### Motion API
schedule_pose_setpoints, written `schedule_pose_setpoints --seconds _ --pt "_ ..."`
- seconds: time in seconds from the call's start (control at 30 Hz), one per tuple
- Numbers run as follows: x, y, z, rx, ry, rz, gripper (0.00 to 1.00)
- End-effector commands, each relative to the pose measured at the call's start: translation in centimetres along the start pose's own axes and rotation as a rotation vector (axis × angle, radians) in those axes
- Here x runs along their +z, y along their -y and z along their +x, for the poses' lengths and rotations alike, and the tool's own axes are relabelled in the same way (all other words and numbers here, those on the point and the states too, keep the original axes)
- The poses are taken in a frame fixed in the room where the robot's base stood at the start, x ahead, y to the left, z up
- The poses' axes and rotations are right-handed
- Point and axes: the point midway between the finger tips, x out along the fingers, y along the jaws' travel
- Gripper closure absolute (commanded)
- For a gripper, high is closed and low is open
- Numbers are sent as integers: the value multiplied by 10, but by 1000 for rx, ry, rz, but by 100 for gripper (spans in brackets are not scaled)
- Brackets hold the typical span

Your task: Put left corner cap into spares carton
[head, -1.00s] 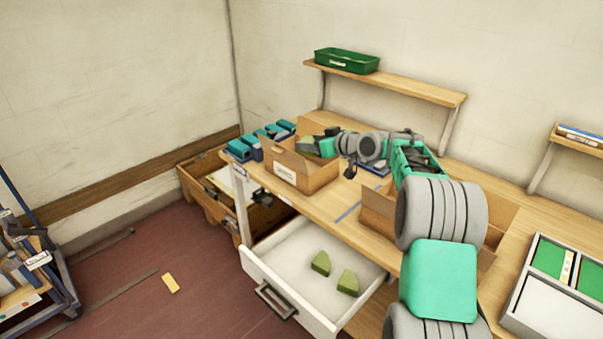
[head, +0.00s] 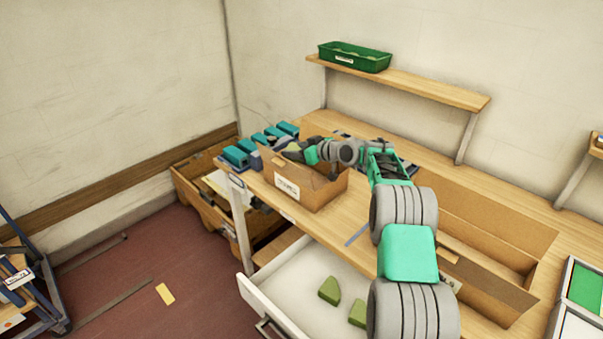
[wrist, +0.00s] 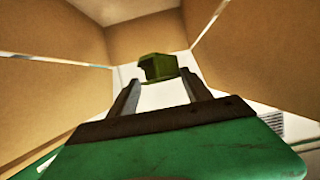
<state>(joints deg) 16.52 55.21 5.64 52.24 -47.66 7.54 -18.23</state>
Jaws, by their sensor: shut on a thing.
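My gripper (head: 300,152) is at the mouth of an open cardboard carton (head: 318,192) on the bench, its front label too blurred to read with certainty. In the wrist view my gripper (wrist: 160,88) is shut on an olive-green corner cap (wrist: 158,68), held at the fingertips between the carton's brown walls (wrist: 245,60). In the head view the held cap is mostly hidden by the gripper and carton flap. Two more olive-green caps, one at the left (head: 329,290) and one at the right (head: 358,313), lie in the open white drawer (head: 290,318) below.
A longer open carton (head: 480,270) stands to the right, beside my arm. Several teal-topped items (head: 260,142) sit behind the labelled carton at left. A green bin (head: 355,58) stands on the wall shelf (head: 420,88). A wooden crate (head: 205,205) is left of the bench.

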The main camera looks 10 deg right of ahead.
Motion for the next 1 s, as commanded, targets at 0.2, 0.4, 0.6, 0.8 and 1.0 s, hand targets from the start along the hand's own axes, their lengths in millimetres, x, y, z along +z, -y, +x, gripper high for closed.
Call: schedule_pose_setpoints --seconds 0.2,0.4,0.6,0.8,1.0 --pt "39 -12 7 15 1 9 80" --pt "68 -10 19 13 2 8 80" --pt "72 -10 22 14 -1 5 80" --pt "76 -9 24 12 -1 4 80" --pt "79 -9 26 12 0 5 80"
